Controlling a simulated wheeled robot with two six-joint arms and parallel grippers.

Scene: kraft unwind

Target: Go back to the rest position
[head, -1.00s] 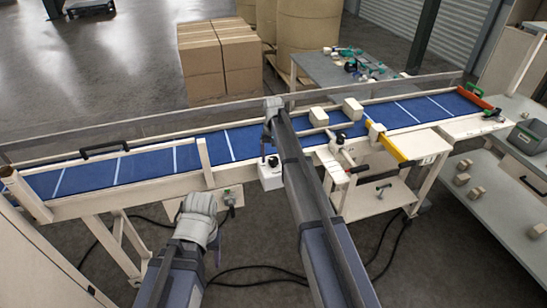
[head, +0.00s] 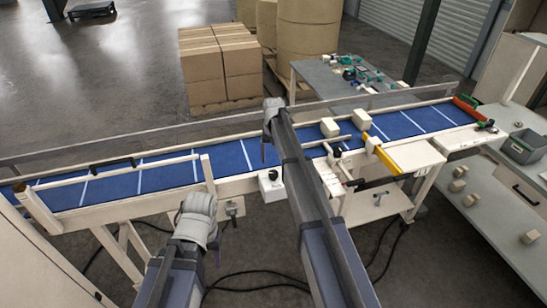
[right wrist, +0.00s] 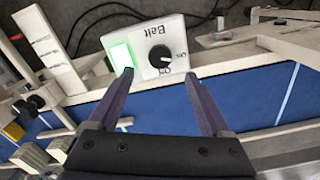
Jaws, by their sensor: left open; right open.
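My left gripper (head: 217,247) shows only in part in the head view, beside my left arm and in front of the conveyor; the sliver seen stands apart from anything. My right gripper (right wrist: 160,73) is open and empty in the right wrist view, its two dark fingers pointing at the white belt control box (right wrist: 135,35). The box has a black knob (right wrist: 159,56) and a lit green button (right wrist: 120,57). In the head view the box (head: 271,184) sits at the conveyor's front edge, and my right arm hides most of its right gripper.
The blue conveyor (head: 220,158) spans the view, with two tan blocks (head: 329,127) (head: 361,118) near a yellow bar (head: 385,150). A grey bin (head: 526,146) and small blocks (head: 459,172) stand at right. Cartons (head: 220,65) stand behind. Floor in front holds cables.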

